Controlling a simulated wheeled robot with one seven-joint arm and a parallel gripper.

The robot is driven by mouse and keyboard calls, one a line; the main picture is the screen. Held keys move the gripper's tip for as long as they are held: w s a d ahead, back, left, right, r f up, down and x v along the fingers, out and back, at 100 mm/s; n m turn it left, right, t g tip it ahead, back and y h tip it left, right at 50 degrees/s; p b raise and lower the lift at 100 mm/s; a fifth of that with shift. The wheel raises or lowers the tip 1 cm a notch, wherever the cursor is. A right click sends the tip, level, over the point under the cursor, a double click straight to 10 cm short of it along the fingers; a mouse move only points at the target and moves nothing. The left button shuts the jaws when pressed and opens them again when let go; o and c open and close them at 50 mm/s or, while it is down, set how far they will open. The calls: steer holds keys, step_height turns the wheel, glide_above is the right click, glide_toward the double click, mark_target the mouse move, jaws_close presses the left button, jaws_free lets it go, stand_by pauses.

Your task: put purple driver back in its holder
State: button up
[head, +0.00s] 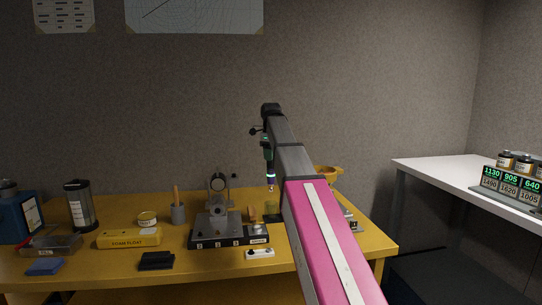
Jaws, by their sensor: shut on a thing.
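My gripper (268,150) is at the end of my raised arm, above the yellow table's right half and pointing down. It is shut on the purple driver (271,176), a small upright tool with a purple band and its thin tip pointing down. The driver hangs clear above the table, over a small yellowish block on a dark base (271,217). I cannot tell whether that block is the driver's holder. My arm hides part of the table to the right of it.
The yellow table (110,268) carries a winch-like device on a dark console (230,239), a grey cup (178,214), a yellow box (130,239), a white strip (260,253) and a yellow funnel-like thing (328,172). A white counter (440,172) with number displays stands right.

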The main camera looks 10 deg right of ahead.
mark_target(271, 180)
steer(key=shift+f, duration=0.1)
steer(key=shift+f, duration=1.45)
steer(key=shift+f, duration=1.45)
steer(key=shift+f, duration=1.55)
steer(key=shift+f, duration=1.2)
